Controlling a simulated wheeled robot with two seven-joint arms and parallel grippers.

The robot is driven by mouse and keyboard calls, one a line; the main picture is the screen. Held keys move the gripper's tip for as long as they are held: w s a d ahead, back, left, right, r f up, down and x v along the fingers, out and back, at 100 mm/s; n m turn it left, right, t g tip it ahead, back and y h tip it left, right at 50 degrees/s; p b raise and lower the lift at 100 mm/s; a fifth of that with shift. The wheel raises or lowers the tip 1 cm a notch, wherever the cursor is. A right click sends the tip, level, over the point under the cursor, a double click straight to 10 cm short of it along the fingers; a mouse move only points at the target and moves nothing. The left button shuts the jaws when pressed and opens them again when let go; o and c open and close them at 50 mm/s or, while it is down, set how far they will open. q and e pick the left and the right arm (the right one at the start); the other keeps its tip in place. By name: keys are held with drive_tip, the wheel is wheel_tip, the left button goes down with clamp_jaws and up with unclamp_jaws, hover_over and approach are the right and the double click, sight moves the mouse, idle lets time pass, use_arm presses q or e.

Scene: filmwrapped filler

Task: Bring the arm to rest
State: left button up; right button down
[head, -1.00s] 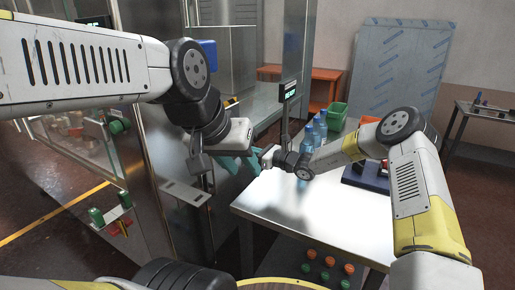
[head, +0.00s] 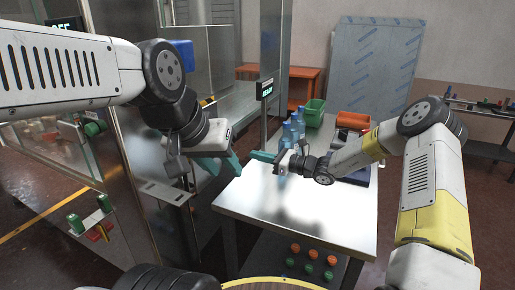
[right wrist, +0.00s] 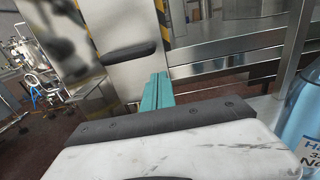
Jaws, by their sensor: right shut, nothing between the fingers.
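My right gripper (head: 262,156) has its teal fingers together with nothing between them, above the far left part of the steel table. The shut fingers also show in the right wrist view (right wrist: 157,92). My left gripper (head: 228,168) hangs to the left of the table, beside the steel cabinet; its teal fingers look spread and empty. The two grippers are apart, with their fingertips fairly close in the head view.
The steel table (head: 320,225) bears several blue bottles (head: 287,134) right behind my right gripper; one bottle (right wrist: 303,112) is close at the right wrist view's edge.

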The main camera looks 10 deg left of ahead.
drive_tip(key=s+d+r+n+g+h, duration=0.2)
drive_tip(key=s+d+r+n+h, duration=0.1)
drive_tip(key=s+r+n, duration=0.4)
drive_tip(key=s+d+r+n+g+h, duration=0.25)
drive_tip(key=s+n, duration=0.25)
drive_tip(key=s, duration=0.3)
drive_tip(key=s+d+r+n+t+h, duration=0.2)
drive_tip(key=s+d+r+n+h, duration=0.2)
drive_tip(key=s+d, duration=0.6)
drive_tip(key=s+d+r+n+t+h, duration=0.3)
drive_tip(key=s+d+r+n+h, duration=0.1)
drive_tip(key=s+d, duration=0.5)
drive_tip(key=shift+s+d+n+t+h, duration=0.35)
drive_tip(key=shift+d+n+h, duration=0.5)
drive_tip(key=shift+d, duration=0.25)
drive_tip(key=shift+a, duration=0.1)
